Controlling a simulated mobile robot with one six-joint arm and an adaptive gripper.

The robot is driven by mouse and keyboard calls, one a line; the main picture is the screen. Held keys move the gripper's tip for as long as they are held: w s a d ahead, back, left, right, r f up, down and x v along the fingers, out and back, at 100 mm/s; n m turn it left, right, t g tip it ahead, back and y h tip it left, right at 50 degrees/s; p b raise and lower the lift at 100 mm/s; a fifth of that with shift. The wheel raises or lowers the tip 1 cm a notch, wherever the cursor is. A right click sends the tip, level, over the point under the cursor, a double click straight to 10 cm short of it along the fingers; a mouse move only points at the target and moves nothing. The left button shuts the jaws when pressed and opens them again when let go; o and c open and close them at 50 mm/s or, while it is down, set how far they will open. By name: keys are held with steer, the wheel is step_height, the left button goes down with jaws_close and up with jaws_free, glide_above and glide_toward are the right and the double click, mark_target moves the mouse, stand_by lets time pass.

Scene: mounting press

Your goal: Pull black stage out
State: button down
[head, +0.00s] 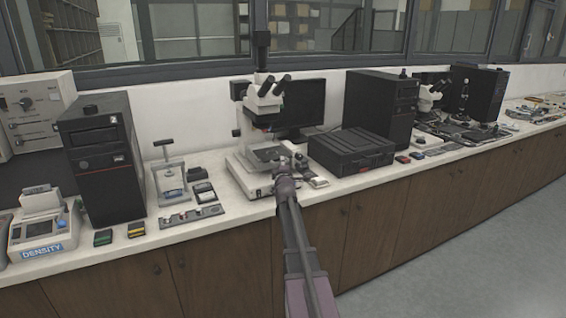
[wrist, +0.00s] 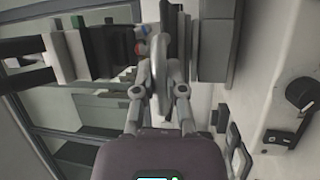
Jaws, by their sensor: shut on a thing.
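The black stage (head: 268,154) is a flat dark plate on the white microscope (head: 262,110), below its eyepieces and objectives. My gripper (head: 284,166) is at the front right of the stage, with my arm reaching up from the bottom. In the wrist view, my gripper (wrist: 160,90) is shut on a pale grey rounded part (wrist: 159,62) at the stage's front edge. The microscope's coloured objectives (wrist: 141,38) show to the left of this part in that turned view. The stage's far side is hidden behind my fingers and the held part.
A black case (head: 350,150) stands close on the right. A small press (head: 170,175) and a black computer tower (head: 101,157) stand to the left. The microscope's white base is close by, with a dark knob (wrist: 300,94). The floor in front is clear.

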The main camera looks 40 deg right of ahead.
steer(key=shift+d, duration=0.1)
steer(key=c, duration=0.7)
jaws_free()
steer(key=shift+d, duration=0.1)
steer(key=shift+s, duration=0.1)
